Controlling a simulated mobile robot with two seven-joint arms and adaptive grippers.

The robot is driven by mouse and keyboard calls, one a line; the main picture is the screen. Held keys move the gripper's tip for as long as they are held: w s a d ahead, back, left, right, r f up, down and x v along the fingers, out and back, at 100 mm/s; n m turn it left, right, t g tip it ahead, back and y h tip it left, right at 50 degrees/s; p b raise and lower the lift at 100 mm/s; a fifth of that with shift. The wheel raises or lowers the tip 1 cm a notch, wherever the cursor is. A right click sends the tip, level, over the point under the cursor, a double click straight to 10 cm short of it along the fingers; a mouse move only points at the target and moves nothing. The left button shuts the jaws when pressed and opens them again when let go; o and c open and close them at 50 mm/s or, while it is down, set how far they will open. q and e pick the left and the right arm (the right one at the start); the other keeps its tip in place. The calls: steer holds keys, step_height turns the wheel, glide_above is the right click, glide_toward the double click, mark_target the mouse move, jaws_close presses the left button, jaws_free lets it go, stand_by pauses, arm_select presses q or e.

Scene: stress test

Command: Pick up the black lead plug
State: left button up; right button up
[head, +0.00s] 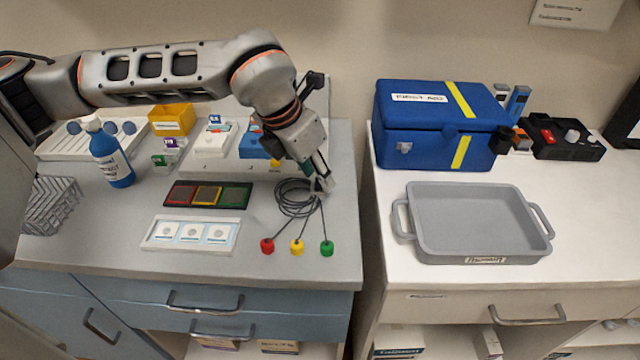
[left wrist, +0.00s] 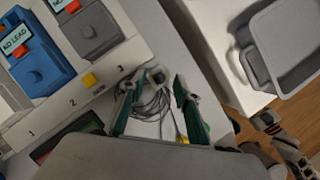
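A coil of dark cable (head: 295,198) lies on the grey counter, with red (head: 267,246), yellow (head: 297,247) and green (head: 327,248) plugs at its near ends. My left gripper (head: 322,184) is low over the right side of the coil. In the left wrist view the fingers of my left gripper (left wrist: 160,84) stand apart. A small dark piece (left wrist: 158,77), which looks like the black plug, shows between the fingertips; I cannot tell whether they touch it. In the head view the gripper hides this spot.
A white panel (head: 215,163) with blue and grey units stands behind the coil. A tricolour strip (head: 207,195) and a white three-pad tray (head: 192,234) lie left of it. Across a gap, the white counter holds a grey tray (head: 480,215) and a blue first-aid box (head: 435,125).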

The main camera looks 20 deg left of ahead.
arm_select(q)
steer(key=shift+w+d+f, duration=0.1)
steer(key=shift+w+f, duration=0.1)
steer(key=shift+f, duration=0.4)
jaws_close()
steer(key=shift+r, duration=0.15)
